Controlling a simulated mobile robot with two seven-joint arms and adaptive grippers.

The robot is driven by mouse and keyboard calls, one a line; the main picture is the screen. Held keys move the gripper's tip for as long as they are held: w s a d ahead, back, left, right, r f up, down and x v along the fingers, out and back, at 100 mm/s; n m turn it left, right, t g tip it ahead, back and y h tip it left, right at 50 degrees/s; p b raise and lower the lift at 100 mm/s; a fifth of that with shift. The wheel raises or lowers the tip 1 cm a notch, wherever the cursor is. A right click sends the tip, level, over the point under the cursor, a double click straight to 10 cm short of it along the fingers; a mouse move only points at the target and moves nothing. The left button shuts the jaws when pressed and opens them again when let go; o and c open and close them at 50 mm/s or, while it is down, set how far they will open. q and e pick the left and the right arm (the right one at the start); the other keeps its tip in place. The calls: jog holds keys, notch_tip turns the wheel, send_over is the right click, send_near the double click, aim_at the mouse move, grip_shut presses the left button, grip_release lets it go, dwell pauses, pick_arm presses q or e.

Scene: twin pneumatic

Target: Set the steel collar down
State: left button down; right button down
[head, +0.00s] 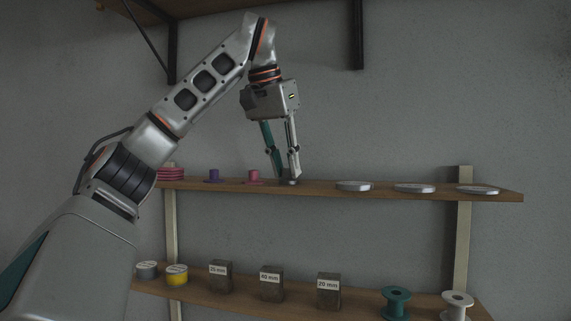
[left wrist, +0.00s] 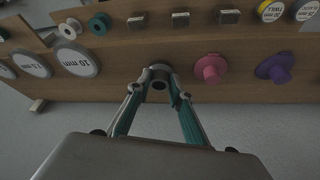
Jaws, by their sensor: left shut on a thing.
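The steel collar (head: 290,182) is a small grey metal ring, low at the upper shelf (head: 322,190). In the left wrist view the collar (left wrist: 159,76) shows its round hole between my fingertips. My left gripper (head: 285,178) points down from above and is shut on the collar. The left wrist view shows the gripper (left wrist: 160,94) with a finger on each side of it. The collar is at shelf height; I cannot tell whether it rests fully on the wood. My right gripper is not in view.
A pink flanged piece (head: 254,176) and a purple one (head: 214,176) stand left of the collar. Silver discs (head: 354,186) lie to its right, with bare shelf between. The lower shelf holds labelled blocks (head: 272,284) and spools (head: 395,302). A wall is behind.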

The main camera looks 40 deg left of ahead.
pick_arm(q)
jog(key=c, duration=1.8)
grip_release()
jog(key=v, duration=1.2)
jog(key=shift+r, duration=0.1)
